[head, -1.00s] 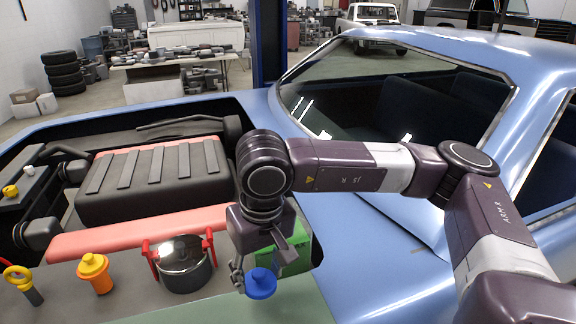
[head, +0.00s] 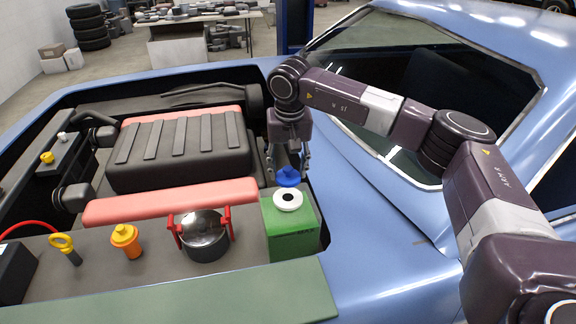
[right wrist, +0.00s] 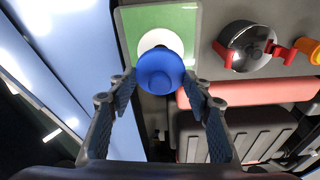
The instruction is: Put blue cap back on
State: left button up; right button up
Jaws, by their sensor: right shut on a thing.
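The blue cap (head: 288,178) is held in my right gripper (head: 290,166), which points down and is shut on it. The green tank (head: 292,243) stands at the right end of the engine bay. Its round white neck (head: 288,201) has a dark open hole in the head view. The cap is apart from the hole, just behind or above the neck. In the right wrist view the blue cap (right wrist: 160,72) overlaps the white neck (right wrist: 158,40) and hides part of it. The green tank (right wrist: 186,20) lies beyond the cap there. My left gripper is not in view.
A silver pot-like part with red clamps (head: 204,236), an orange cap (head: 126,240) and a yellow-ringed dipstick (head: 65,247) stand left of the tank. A pink bar (head: 170,203) and black engine cover (head: 180,150) lie behind. Blue bodywork (head: 370,225) is on the right.

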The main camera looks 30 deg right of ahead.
aim_at(288, 197)
jog(key=shift+f+b, duration=0.35)
jog(key=shift+f, duration=0.3)
notch_tip(288, 197, down, 3)
jog(key=shift+f+b, duration=0.2)
jog(key=shift+b, duration=0.9)
jog(key=shift+f+b, duration=0.3)
jog(key=shift+f, duration=0.4)
jog(key=shift+f, duration=0.1)
dwell(0.5)
jog(key=o, duration=1.2)
jog(key=shift+o, duration=0.2)
